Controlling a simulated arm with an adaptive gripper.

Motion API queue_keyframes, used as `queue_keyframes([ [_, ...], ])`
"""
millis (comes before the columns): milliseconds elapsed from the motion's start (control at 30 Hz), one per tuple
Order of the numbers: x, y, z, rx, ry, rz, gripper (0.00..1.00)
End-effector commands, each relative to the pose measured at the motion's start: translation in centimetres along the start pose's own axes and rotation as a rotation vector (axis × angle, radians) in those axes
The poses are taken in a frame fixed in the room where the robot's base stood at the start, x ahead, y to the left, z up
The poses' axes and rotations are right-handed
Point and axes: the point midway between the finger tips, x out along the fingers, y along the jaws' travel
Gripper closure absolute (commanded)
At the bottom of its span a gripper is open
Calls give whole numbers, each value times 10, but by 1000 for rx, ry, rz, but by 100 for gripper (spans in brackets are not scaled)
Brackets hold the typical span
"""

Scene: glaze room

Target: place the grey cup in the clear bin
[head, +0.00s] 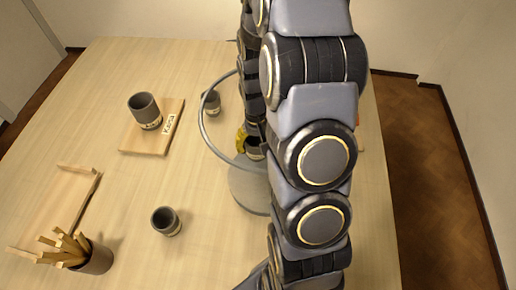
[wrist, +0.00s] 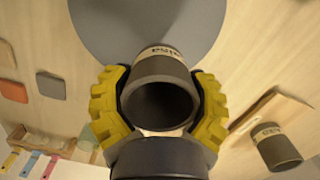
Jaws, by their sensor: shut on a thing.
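My gripper (wrist: 158,108) has yellow ribbed fingers. They are shut on a dark grey cup (wrist: 160,66) with a pale lettered band, one finger on each side. The cup's open mouth faces the wrist camera. In the head view my gripper (head: 247,143) and the held cup (head: 255,150) show only in part beside my arm. Other grey cups stand on the table: one on a wooden board (head: 145,110), one at the front (head: 166,221) and one farther back (head: 211,101). I cannot make out a clear bin in either view.
A grey round object (head: 245,190) with a hoop (head: 205,128) is near my gripper. The labelled wooden board (head: 140,144) lies left of it. A wooden tray (head: 60,200) and a dark pot (head: 97,258) of sticks are at front left. Small tiles (wrist: 50,86) lie nearby.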

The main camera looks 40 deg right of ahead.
Motion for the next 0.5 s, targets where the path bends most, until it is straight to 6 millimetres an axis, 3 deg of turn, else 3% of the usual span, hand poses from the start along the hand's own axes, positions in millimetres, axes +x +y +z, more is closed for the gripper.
queue_keyframes([
  [300, 38, 0, -3, 0, -5, 0, 69],
  [500, 41, 0, -5, 0, 0, 0, 69],
])
